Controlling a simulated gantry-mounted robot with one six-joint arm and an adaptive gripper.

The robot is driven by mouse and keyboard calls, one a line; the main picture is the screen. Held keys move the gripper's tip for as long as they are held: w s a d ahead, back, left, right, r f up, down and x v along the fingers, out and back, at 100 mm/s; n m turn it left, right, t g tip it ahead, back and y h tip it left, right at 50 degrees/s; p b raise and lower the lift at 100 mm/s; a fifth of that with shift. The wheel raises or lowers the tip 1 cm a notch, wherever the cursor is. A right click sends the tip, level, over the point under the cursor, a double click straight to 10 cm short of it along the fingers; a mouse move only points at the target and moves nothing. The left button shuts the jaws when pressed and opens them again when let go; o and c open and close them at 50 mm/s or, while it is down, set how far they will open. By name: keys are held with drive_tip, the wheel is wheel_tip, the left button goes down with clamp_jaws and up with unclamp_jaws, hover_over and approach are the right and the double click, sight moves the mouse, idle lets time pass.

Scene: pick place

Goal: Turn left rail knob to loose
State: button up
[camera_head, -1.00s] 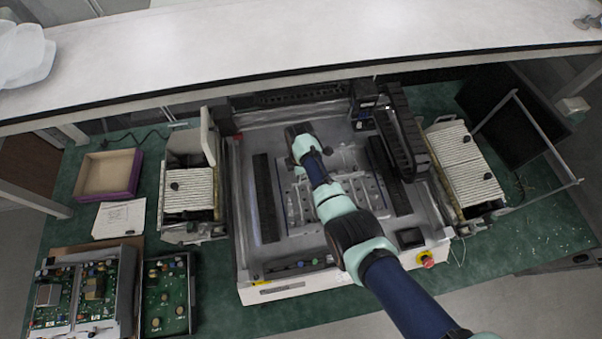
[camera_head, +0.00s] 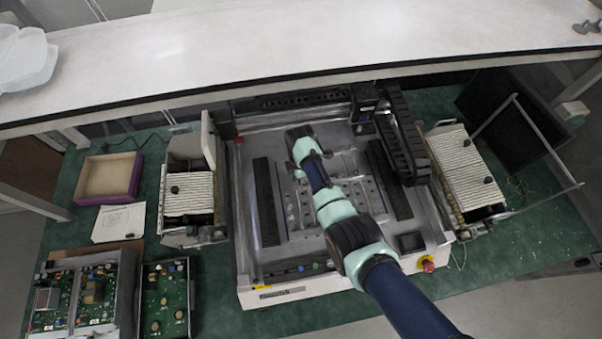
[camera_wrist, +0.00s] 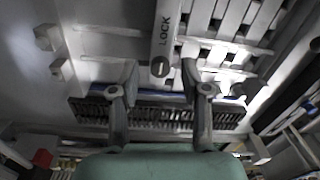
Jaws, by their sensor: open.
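My gripper (camera_wrist: 160,80) is open and empty in the wrist view, with its two dark fingers apart. A round slotted knob (camera_wrist: 160,67) at the end of a grey bar marked LOCK shows between the fingertips. I cannot tell whether the fingers touch it, or whether it is the left rail knob. In the head view my gripper (camera_head: 299,133) points down over the back of the machine bed, and my wrist hides what is under it. The left dark rail (camera_head: 265,200) lies left of my arm.
The machine (camera_head: 238,240) has slotted trays on its left (camera_head: 188,195) and right (camera_head: 463,165). A black cable chain (camera_head: 400,135) stands at the back right. A red button (camera_head: 428,264) is on the front right corner. A white shelf (camera_head: 300,45) overhangs the back.

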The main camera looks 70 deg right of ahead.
wheel_tip(320, 180, up, 12)
drive_tip(key=shift+d+f, duration=0.15)
drive_tip(key=shift+f, duration=0.05)
drive_tip(key=shift+w, duration=0.1)
idle(0.4)
